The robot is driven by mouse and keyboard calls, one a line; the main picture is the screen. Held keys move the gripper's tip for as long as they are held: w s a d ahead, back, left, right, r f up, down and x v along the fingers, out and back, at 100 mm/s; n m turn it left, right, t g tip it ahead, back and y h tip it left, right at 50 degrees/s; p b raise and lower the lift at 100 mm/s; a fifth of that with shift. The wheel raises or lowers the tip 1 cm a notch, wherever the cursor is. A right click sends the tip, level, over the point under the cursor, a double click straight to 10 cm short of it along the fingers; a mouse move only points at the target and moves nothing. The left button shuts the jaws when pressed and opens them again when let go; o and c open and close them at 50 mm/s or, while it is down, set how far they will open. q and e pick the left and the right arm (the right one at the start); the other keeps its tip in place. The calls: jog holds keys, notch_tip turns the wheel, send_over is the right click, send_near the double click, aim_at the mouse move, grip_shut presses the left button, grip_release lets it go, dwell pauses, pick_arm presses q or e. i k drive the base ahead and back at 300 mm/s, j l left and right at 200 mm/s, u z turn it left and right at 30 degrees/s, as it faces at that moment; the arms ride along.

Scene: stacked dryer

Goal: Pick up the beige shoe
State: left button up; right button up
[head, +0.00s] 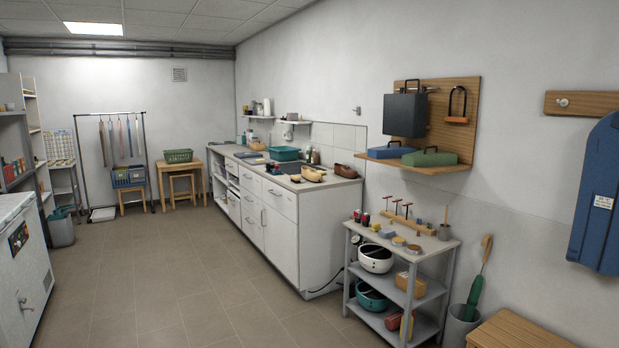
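A small beige item with a dark opening, which looks like the beige shoe (313,174), lies on the near end of the long white counter (345,182). A brown item (344,171), perhaps another shoe, lies just right of it, close to the wall. Both are small at this distance, so their exact shape is hard to tell. Neither of my grippers is in view.
A grey shelf cart (397,250) with pots and tools stands right of the counter's near end. A wooden stool (515,335) and a grey bin (460,325) are at the lower right. A white chest (20,265) stands at the left. The tiled floor (190,270) between is clear.

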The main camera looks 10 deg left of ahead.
aim_at(311, 175)
jog(key=i+u, duration=0.25)
jog(key=i, duration=0.95)
